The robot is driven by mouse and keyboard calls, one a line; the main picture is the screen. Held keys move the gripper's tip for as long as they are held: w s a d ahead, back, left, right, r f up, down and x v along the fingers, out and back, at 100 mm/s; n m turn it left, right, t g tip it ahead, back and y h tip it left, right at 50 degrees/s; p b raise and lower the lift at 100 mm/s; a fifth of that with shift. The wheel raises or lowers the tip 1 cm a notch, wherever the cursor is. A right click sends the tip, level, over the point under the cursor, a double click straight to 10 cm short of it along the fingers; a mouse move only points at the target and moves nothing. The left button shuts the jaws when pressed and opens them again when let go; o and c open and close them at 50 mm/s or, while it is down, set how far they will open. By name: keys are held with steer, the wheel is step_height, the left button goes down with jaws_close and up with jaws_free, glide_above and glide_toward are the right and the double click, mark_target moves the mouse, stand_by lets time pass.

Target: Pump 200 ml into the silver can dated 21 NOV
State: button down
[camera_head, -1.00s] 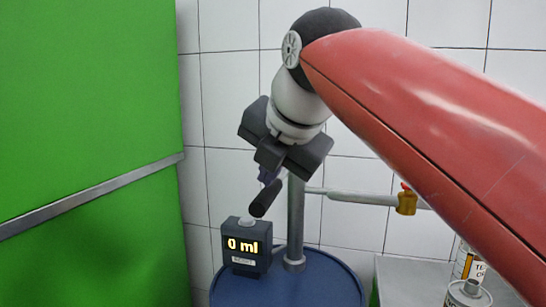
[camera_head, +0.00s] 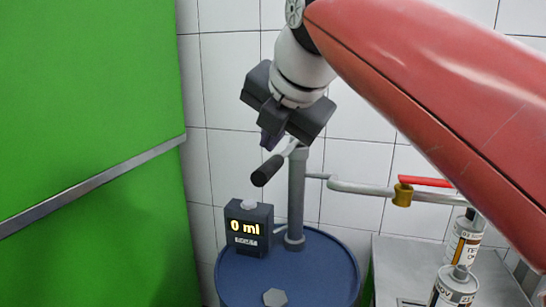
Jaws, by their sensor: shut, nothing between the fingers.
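My gripper (camera_head: 268,143) is shut and empty, pointing down just above the black grip of the pump lever (camera_head: 267,171); a small gap shows between them. The lever slopes down to the left from the top of the grey pump post (camera_head: 296,205). The dark meter (camera_head: 249,229) reads "0 ml" and has a pale button on top. Two silver cans with printed labels stand at the right, a rear can (camera_head: 463,240) and a front can (camera_head: 455,288). The front label shows letters like "OV"; the full dates cannot be read, and my arm partly covers the rear can.
The pump stands on a blue drum (camera_head: 325,275) with a grey cap in front. A pipe runs right to a brass valve (camera_head: 402,194) with a red handle pointing right. A metal bench (camera_head: 400,262) carries the cans. A green panel (camera_head: 90,100) fills the left.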

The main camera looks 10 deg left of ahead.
steer(key=shift+w+r+p, duration=0.15)
steer(key=shift+r+p, duration=0.1)
steer(key=shift+r, duration=1)
steer(key=shift+w+r+p, duration=0.1)
steer(key=shift+r+p, duration=0.1)
steer(key=shift+r, duration=1.05)
steer(key=s+d+f+m+h, duration=0.3)
steer(key=d+f+m, duration=1.2)
steer(key=d+m, duration=0.15)
steer(key=s+d+f+m, duration=0.3)
steer(key=f+m, duration=0.2)
steer(key=f, duration=0.1)
steer(key=s+d+f+m+h, duration=0.1)
steer(key=s+d+f+m, duration=0.2)
steer(key=f+m, duration=0.3)
steer(key=s+d+f+m+g, duration=0.1)
steer(key=s+d+f+m, duration=0.2)
steer(key=s+f+m, duration=0.2)
step_height(320, 180, down, 3)
steer(key=shift+r+h, duration=0.15)
steer(key=shift+h, duration=0.25)
steer(key=shift+m, duration=0.25)
